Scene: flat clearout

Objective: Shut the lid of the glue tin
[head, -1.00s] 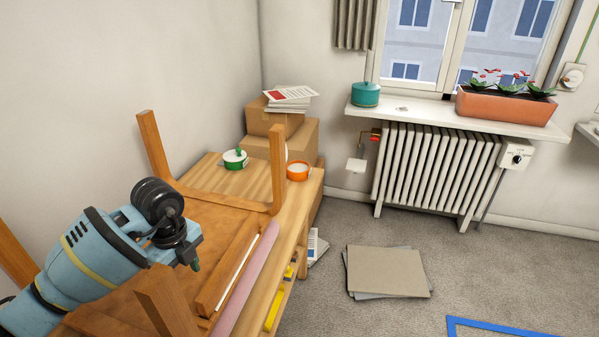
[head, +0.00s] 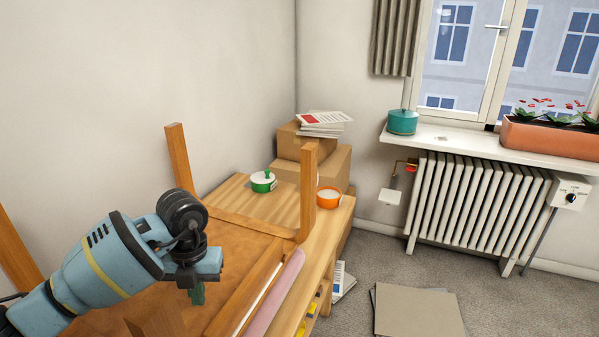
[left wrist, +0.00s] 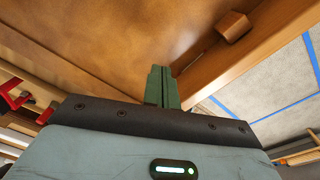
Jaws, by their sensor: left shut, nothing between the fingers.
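An orange tin (head: 329,197) stands on the wooden bench top, open at the top with a pale inside. A pale edge shows by its left side, mostly hidden by an upright wooden leg; I cannot tell whether it is a raised lid. A green tin (head: 263,184) with a white top and green knob stands to its left and looks closed. I cannot read which one is the glue tin. My left gripper (head: 197,294) is shut and empty, pointing down over the upturned table, nearer than both tins. Its green fingers show together in the left wrist view (left wrist: 161,86). My right gripper is out of view.
The upturned table (head: 235,255) lies on the bench, its upright legs (head: 308,190) between my left gripper and the tins. Cardboard boxes (head: 325,168) with papers stand behind. A radiator (head: 480,205) and windowsill (head: 470,145) are at the right. Flat sheets (head: 418,312) lie on the floor.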

